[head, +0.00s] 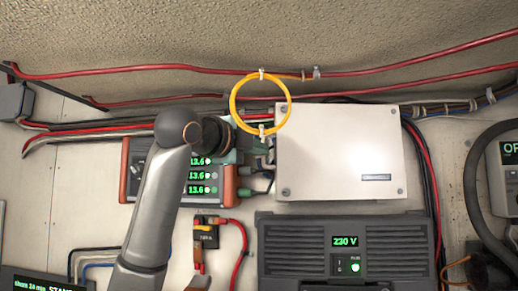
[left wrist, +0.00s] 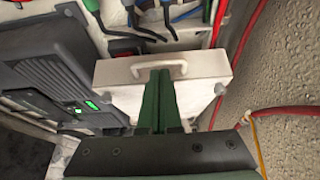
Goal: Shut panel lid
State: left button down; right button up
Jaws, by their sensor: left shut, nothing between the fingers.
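The white panel lid (head: 335,150) is the pale square face of the box right of centre in the head view. It has corner screws and a small label at lower right. In the left wrist view, the white panel (left wrist: 115,100) lies below a pale handle (left wrist: 158,70). I cannot tell whether the lid sits flush. My left gripper (head: 262,147) is at the box's left side in the head view, partly hidden by its own wrist. In the left wrist view its green fingers (left wrist: 158,80) are together, empty, in front of the panel; contact is unclear. My right gripper is not in view.
A dark 230 V unit (head: 340,255) stands below the box. A meter unit (head: 135,160) is partly behind my left arm. A yellow loop (head: 234,90) hangs at the box's upper left corner. Red cables (head: 150,68) run above; dark cables (head: 430,190) pass at right.

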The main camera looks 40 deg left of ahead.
pick_arm(q)
jog(key=w+a+m+h, duration=0.1)
jog(key=w+a+h, duration=0.1)
jog(key=w+a, duration=0.2)
jog(key=shift+a+r, duration=0.15)
jog(key=shift+a, duration=0.65)
jog(key=shift+d, duration=0.1)
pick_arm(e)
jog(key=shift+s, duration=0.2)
